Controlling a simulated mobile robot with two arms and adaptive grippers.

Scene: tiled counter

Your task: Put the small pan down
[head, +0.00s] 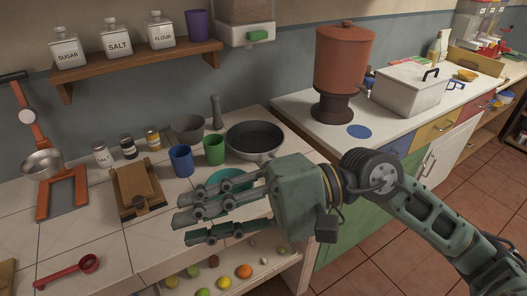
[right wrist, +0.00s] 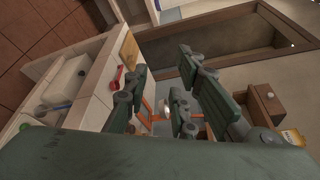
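My right gripper (head: 186,222) reaches in from the right, in front of and below the pan. Its fingers are spread, point left, and hold nothing. In the right wrist view its fingers (right wrist: 160,105) are also apart with nothing between them. My left gripper is not in view.
A teal bowl (head: 229,179) sits partly behind my right gripper. Blue (head: 181,160) and green (head: 214,149) cups and a grey bowl (head: 188,128) stand nearby. A red scoop (head: 72,270) lies at the front left. Tiles left of my gripper are mostly clear.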

